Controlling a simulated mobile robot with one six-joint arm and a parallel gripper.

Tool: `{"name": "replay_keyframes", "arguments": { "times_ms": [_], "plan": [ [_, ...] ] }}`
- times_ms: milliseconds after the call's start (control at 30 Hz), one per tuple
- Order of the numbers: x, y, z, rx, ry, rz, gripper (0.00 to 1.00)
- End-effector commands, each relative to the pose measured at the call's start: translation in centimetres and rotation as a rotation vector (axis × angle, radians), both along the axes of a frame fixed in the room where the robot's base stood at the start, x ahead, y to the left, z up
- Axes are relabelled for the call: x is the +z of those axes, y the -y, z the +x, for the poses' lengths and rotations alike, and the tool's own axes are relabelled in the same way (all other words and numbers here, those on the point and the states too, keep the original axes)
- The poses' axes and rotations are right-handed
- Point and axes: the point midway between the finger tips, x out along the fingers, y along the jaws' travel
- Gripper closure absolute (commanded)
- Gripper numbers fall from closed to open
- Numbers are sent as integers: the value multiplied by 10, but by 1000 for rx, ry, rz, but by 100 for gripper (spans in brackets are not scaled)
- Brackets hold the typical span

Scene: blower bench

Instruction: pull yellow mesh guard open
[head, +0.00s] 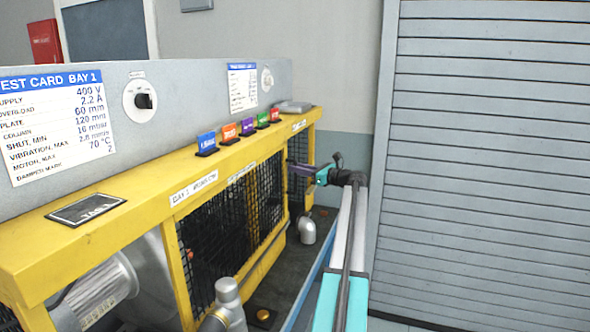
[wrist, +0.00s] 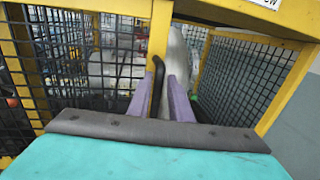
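A mesh guard (wrist: 75,50) with a yellow frame fills the left of the wrist view. A black upright handle (wrist: 157,80) stands in front of its yellow post. My gripper (wrist: 161,92) has two purple fingers, one on each side of the handle, with a visible gap between them. The handle lies close to the left finger; I cannot tell whether they touch. In the head view my gripper (head: 298,164) is at the far right end of the yellow bench frame, and the guard's edge there is partly hidden. I cannot tell whether the guard stands ajar.
Another mesh panel (wrist: 245,75) is at right in the wrist view, with a grey cylinder behind the post. In the head view, coloured tags (head: 206,142) line the yellow top rail. A grey pipe elbow (head: 307,230) stands below. A grey shutter (head: 490,170) is at right.

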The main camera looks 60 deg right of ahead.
Motion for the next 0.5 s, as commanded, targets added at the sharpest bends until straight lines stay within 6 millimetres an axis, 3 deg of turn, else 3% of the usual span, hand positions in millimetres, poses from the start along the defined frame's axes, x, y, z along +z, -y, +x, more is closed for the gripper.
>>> {"name": "replay_keyframes", "arguments": {
  "times_ms": [267,500],
  "plan": [
    [-1,-5,5,9,0,1,81],
    [-2,-5,-12,8,0,0,81]
  ]
}}
